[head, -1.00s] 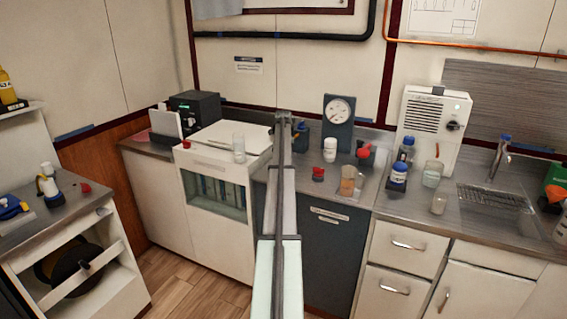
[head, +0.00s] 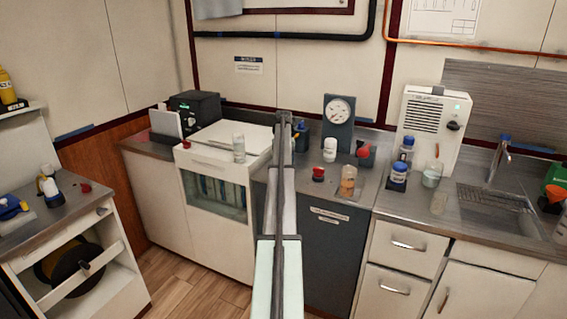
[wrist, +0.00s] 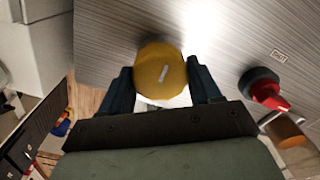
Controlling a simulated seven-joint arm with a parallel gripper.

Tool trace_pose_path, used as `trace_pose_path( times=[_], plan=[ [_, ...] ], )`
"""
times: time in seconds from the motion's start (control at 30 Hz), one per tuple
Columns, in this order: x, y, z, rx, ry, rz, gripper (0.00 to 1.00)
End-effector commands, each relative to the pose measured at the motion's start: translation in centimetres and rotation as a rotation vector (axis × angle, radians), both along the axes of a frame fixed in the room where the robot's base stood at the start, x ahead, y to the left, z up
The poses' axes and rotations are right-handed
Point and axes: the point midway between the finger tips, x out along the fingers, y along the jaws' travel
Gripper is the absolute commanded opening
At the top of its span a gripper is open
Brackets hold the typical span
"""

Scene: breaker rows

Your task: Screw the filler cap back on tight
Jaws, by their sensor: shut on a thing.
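A round yellow cap (wrist: 158,72) with a short pale mark on top sits between the fingers of my gripper (wrist: 160,78) in the wrist view. My gripper is shut on it, one finger at each side. A pale rounded edge shows just below the cap; what the cap rests on is mostly hidden under it. I cannot tell whether the cap is seated or how tight it is. In the head view my arm hides the cap and the gripper's fingers.
A red knob-like piece on a dark round base (wrist: 265,92) lies right of my gripper, with an amber container (wrist: 287,131) near it. In the head view, a white bottle (head: 330,149), a gauge (head: 339,116) and several jars stand along the counter. Bare counter (wrist: 110,40) shows left of the cap.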

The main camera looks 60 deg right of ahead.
Motion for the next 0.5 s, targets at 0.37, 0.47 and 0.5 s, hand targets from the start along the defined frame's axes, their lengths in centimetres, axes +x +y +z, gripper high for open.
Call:
trace_pose_path(
  times=[0.37, 0.47, 0.5],
  plan=[
    [-0.07, -0.12, 0.01, -0.002, 0.001, 0.001, 0.84],
    [-0.05, -0.08, 0.01, -0.002, 0.001, 0.002, 0.84],
    [-0.05, -0.08, 0.01, -0.001, 0.0, 0.005, 0.84]
  ],
)
